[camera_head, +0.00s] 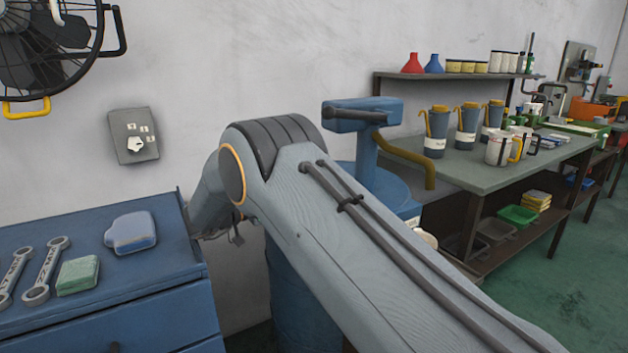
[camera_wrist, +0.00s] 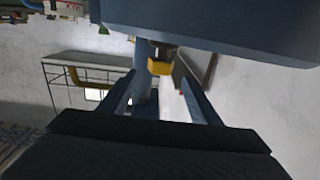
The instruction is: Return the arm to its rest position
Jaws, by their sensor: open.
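My arm (camera_head: 345,230) fills the middle of the head view. It runs from the lower right up to a thick bent joint near the wall. Beyond the joint, a darker link of mine drops behind the blue cabinet's right edge. My gripper does not show clearly in the head view. In the wrist view my gripper (camera_wrist: 159,76) has its two dark fingers spread apart, with nothing seen held between them. A yellow part and a blue post show in the gap, seemingly beyond the fingers.
A blue cabinet (camera_head: 110,298) at left carries wrenches (camera_head: 45,270), a green sponge (camera_head: 78,275) and a blue-white item (camera_head: 131,232). A blue machine with a yellow pipe (camera_head: 408,160) stands behind my arm. A workbench (camera_head: 468,175) with mugs is at right. Green floor (camera_head: 585,265) is open lower right.

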